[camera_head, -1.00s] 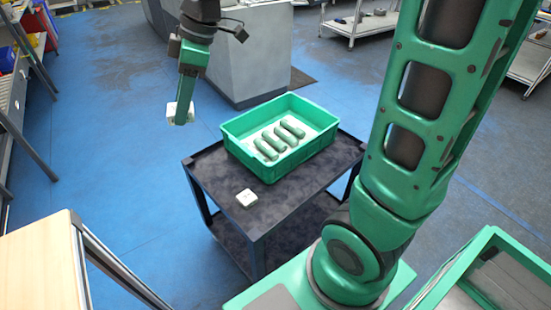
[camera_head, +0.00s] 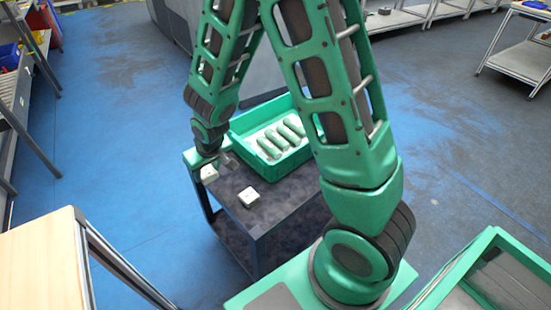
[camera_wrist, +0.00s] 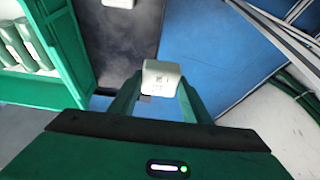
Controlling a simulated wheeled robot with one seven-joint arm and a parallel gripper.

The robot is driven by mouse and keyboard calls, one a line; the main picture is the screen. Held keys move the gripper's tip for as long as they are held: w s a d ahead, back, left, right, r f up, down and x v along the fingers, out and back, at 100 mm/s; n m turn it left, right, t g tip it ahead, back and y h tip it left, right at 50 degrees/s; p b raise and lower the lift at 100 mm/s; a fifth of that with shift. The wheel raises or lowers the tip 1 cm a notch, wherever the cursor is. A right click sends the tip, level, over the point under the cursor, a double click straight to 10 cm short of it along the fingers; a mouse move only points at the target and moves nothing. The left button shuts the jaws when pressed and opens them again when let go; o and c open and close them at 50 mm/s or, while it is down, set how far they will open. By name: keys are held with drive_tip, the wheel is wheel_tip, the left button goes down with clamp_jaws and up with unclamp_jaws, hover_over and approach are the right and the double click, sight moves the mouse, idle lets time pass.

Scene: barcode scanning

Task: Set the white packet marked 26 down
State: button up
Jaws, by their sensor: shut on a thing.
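My gripper (camera_head: 209,166) is shut on a white packet (camera_head: 209,174) near the left edge of the dark cart top (camera_head: 285,212). In the wrist view the packet (camera_wrist: 162,76) sits between the fingertips, with small dark marks on its face that I cannot read. There, blue floor shows beyond it and the cart top (camera_wrist: 122,45) lies to its left. A second white packet (camera_head: 248,196) lies flat on the cart top, to the right of the held one. It also shows at the top of the wrist view (camera_wrist: 118,3).
A green crate (camera_head: 262,181) with several green-grey cylinders stands at the back of the cart, partly hidden by my arm. The cart top in front of the crate is bare around the second packet. A wooden-topped table (camera_head: 40,255) stands at lower left.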

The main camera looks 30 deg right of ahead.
drive_tip(key=shift+w+d+f, duration=0.15)
drive_tip(key=shift+d+f, duration=0.15)
drive_tip(key=shift+f, duration=0.1)
drive_tip(key=w+d+f, duration=0.4)
drive_tip(key=w+d, duration=0.1)
drive_tip(key=w+d+f, duration=0.2)
drive_tip(key=w, duration=0.1)
drive_tip(key=shift+d+f, duration=0.35)
drive_tip(key=shift+f, duration=1.95)
drive_tip(key=shift+f, duration=0.1)
drive_tip(key=o, duration=1.2)
drive_tip(key=shift+o, duration=0.2)
drive_tip(key=v, duration=1.2)
